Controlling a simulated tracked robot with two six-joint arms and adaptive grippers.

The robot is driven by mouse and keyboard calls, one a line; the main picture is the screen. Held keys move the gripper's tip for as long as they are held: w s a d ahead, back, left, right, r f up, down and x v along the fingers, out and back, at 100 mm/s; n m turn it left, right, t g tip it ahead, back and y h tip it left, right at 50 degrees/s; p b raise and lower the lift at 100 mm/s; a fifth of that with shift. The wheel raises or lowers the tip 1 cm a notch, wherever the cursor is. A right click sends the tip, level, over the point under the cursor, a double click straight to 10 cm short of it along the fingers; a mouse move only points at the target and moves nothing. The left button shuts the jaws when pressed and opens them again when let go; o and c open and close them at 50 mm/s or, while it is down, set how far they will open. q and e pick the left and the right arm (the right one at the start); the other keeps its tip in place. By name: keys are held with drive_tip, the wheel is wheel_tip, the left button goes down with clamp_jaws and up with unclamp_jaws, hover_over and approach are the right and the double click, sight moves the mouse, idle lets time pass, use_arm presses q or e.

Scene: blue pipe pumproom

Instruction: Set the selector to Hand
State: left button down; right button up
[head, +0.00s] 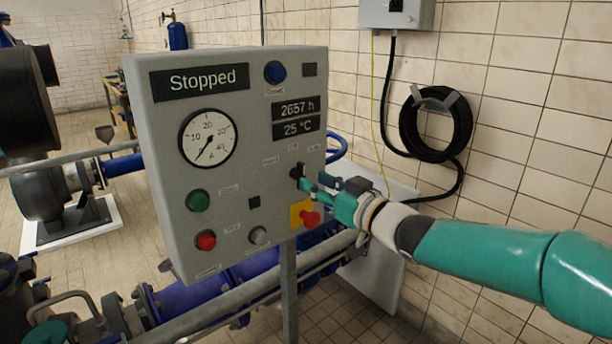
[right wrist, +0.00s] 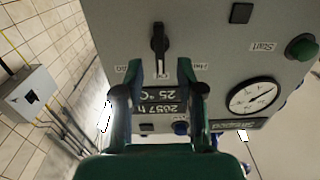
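The selector (head: 297,172) is a black knob on the front of the grey control panel (head: 170,120), below the hour and temperature displays. In the right wrist view, which is upside down, the selector (right wrist: 159,42) stands upright, in line with the middle label that seems to read Off. Side labels are small; the one at right seems to read Hand. My right gripper (head: 310,185) is close to the panel at the selector. In the wrist view my right gripper (right wrist: 161,72) is open, its fingertips apart on either side of the knob's line. My left gripper is not in view.
A red emergency stop (head: 309,218) on a yellow plate sits just below my right gripper. Green (head: 198,201) and red (head: 206,240) buttons are lower left on the panel. The display (head: 200,82) reads Stopped. A coiled black hose (head: 436,123) hangs on the tiled wall.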

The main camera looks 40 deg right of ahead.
sight(304, 176)
drive_tip(key=shift+w+a, duration=0.15)
drive_tip(key=shift+w, duration=2.05)
clamp_jaws()
